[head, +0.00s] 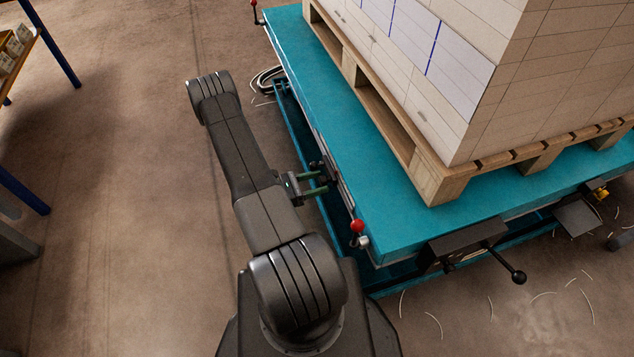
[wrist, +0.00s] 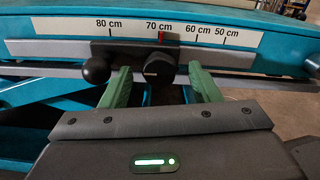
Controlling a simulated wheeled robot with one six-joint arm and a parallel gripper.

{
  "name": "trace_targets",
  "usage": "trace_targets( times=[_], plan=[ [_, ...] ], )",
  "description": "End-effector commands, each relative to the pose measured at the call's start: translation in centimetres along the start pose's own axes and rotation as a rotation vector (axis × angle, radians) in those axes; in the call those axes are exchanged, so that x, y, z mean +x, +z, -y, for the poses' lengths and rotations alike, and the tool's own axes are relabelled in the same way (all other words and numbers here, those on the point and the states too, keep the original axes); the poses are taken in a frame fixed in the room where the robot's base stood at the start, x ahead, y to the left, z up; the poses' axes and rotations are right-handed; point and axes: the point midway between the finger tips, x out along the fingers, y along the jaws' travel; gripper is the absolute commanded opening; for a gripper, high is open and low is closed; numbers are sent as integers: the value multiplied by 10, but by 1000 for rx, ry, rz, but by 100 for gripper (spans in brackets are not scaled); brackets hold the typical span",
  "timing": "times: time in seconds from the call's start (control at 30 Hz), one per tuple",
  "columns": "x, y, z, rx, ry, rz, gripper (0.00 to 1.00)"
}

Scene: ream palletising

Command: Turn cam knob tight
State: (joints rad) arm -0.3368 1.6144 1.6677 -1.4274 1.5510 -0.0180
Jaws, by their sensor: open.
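The cam knob (wrist: 159,70) is a black, ribbed round knob on a dark slide block below the height scale on the teal lift table's side. My gripper (wrist: 160,76) is open, its two green fingers pointing at the table side. In the wrist view one finger is to the left of the knob and one to the right, with gaps showing on both sides. I cannot tell how deep the fingers reach past the knob. In the head view my gripper (head: 318,184) is at the table's left side, and the knob there is small and dark.
A black ball handle (wrist: 96,70) is just left of my left finger. The scale (wrist: 210,37) reads 80 to 50 cm, with a red mark near 70. A loaded pallet (head: 440,185) stands on the teal table (head: 400,235). A red-ball lever (head: 357,226) is nearby.

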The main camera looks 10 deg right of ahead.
Motion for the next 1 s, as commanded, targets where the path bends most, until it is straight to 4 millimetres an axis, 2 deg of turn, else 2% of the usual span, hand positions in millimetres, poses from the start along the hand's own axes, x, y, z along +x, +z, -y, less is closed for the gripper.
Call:
trace_targets(
  times=[0.37, 0.6, 1.0],
  plan=[
    [4, 0, 0, 0, 1, 0, 56],
    [4, 0, 0, 0, 1, 0, 11],
    [4, -2, 0, 67, 1, 0, 11]
  ],
)
